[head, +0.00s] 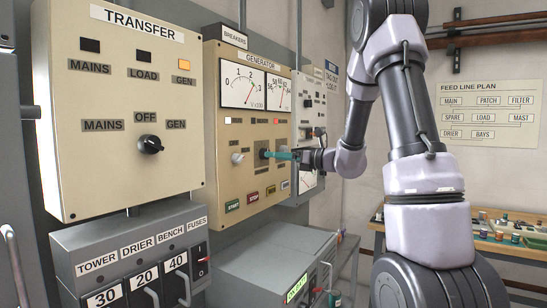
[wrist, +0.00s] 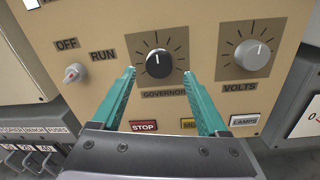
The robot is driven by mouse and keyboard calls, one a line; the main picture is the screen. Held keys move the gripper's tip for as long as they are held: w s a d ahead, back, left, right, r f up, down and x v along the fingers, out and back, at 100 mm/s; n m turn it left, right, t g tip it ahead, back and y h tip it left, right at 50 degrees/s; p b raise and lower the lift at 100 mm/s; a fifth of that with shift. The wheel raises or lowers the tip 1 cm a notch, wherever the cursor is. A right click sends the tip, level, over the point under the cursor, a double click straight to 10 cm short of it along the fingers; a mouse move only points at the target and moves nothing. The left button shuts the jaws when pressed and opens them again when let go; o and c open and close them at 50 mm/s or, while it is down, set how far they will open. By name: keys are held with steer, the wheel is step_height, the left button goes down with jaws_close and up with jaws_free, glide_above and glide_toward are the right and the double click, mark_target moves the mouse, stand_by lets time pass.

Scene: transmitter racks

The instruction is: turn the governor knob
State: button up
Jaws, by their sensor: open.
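The governor knob (wrist: 159,64) is black with a white pointer line, set in a brown dial plate marked with ticks and labelled GOVERNOR on the cream generator panel (head: 217,112). The wrist view shows it ahead of my gripper (wrist: 160,80), between the lines of the two teal fingers. The fingers are spread apart with nothing between them. I cannot tell how far the tips are from the panel.
A grey VOLTS knob (wrist: 252,54) is to the right of the governor, and an OFF/RUN switch (wrist: 74,72) to the left. STOP (wrist: 144,126) and LAMPS (wrist: 245,120) buttons lie below. The transfer panel (head: 80,170) stands at the left, with a grey fuse box (head: 85,245) beneath it.

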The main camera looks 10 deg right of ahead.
steer(key=shift+x, duration=1.05)
jaws_close()
steer(key=shift+n, duration=4.2)
